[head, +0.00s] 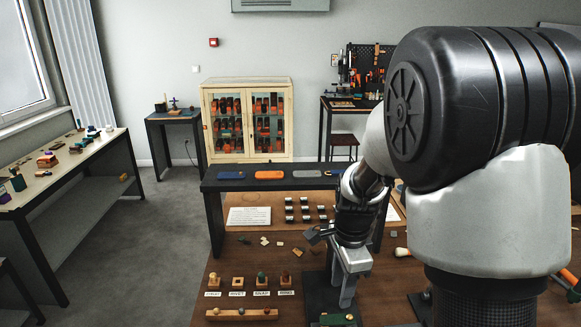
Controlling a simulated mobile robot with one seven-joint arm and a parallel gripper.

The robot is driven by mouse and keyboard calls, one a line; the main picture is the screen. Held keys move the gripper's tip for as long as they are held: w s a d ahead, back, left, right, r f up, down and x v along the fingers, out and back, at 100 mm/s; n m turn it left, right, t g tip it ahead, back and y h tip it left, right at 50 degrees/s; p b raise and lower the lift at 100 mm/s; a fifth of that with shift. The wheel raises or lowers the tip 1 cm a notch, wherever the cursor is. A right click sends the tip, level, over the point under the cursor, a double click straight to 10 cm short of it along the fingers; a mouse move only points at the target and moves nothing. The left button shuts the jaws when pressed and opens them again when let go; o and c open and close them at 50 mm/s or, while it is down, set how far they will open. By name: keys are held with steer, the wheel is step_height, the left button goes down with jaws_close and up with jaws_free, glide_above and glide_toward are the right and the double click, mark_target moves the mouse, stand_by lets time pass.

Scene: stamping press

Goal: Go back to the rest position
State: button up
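My gripper (345,300) points down over the right part of the brown workbench (225,265), just above a dark plate (318,292). Its fingers look close together, but their gap is not clear from this side, and I cannot tell whether anything is between them. A green piece with a brass-coloured spot (338,319) lies just below the fingertips at the lower picture edge. My arm comes in from the right and hides much of the bench's right side.
Several small stamps (262,279) stand behind labels on the left, with a wooden bar (241,314) in front. Several dark blocks (306,210) stand in rows near a white sheet (249,216). A black raised shelf (225,182) crosses the back. An orange-handled tool (569,277) lies right.

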steer(key=s+r+n+t, duration=0.5)
steer(key=s+r+n, duration=1.1)
steer(key=s+r, duration=0.1)
steer(key=shift+s+d+r, duration=0.15)
steer(key=shift+s+r, duration=0.15)
steer(key=shift+r, duration=0.25)
